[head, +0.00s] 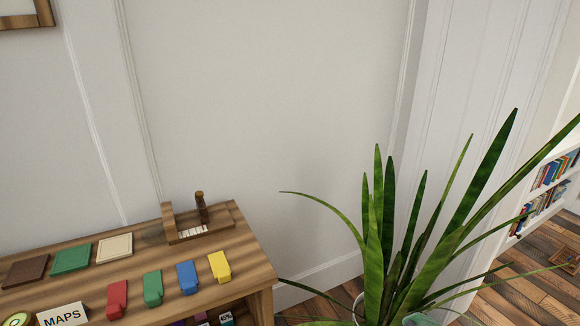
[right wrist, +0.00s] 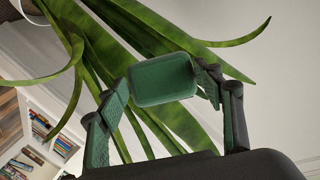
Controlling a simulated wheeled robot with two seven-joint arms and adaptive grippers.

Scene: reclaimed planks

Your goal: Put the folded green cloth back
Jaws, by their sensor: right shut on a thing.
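In the right wrist view a folded green cloth (right wrist: 163,80), a rounded, thick green pad, sits between the two fingers of my right gripper (right wrist: 164,84). The gripper is shut on it, one finger at each side, and holds it up in front of plant leaves. In the head view a small pale green shape (head: 418,319) shows at the bottom edge by the plant; I cannot tell whether it is the cloth. My left gripper is in neither view.
A wooden shelf unit (head: 262,270) at the lower left bears flat brown, green (head: 72,259) and cream pieces. Red, green, blue and yellow pieces, a MAPS sign (head: 62,317) and a wooden stand (head: 198,226) are also on top. A tall leafy plant (head: 385,235) stands right of it.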

